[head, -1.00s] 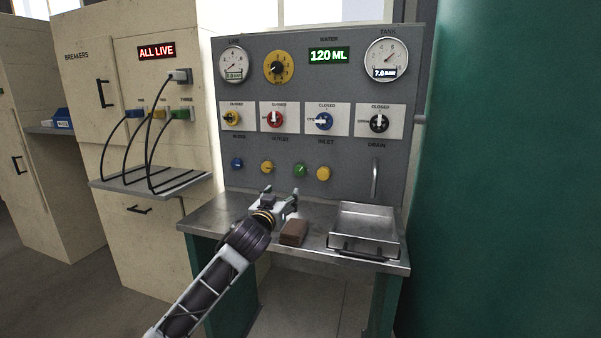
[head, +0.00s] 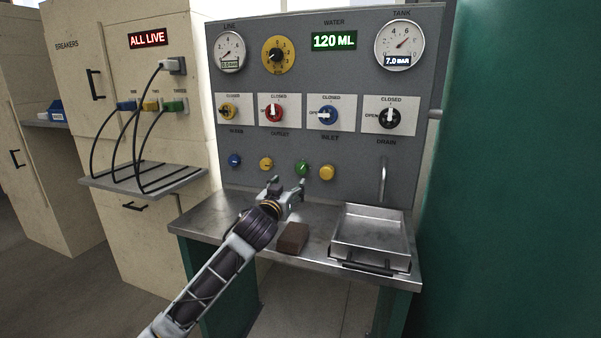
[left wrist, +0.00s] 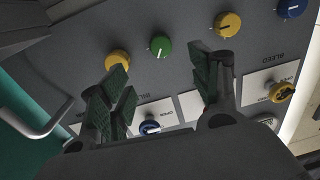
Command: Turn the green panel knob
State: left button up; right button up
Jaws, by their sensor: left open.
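The green knob (head: 303,168) sits in the low row of small knobs on the grey panel, between two yellow knobs. It has a light pointer line and also shows in the left wrist view (left wrist: 160,47), above the gap between my fingers. My left gripper (head: 284,187) is open and empty, in front of the panel, below and a little left of the green knob in the head view. Its two fingers (left wrist: 165,95) show in the left wrist view, apart from the knob. My right gripper is in neither view.
Yellow knobs (head: 327,172) and (head: 266,163) flank the green one, with a blue knob (head: 235,160) farther left. Valve handles sit above. A brown block (head: 291,238) and a metal tray (head: 369,235) rest on the steel bench (head: 215,222) below.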

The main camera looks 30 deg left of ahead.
pick_arm(q)
jog(key=shift+w, duration=0.15)
jog(key=b, duration=0.1)
send_near(301, 171)
jog(key=shift+x, duration=3.5)
jog(key=shift+b+x, duration=0.4)
jog(key=shift+x, duration=0.7)
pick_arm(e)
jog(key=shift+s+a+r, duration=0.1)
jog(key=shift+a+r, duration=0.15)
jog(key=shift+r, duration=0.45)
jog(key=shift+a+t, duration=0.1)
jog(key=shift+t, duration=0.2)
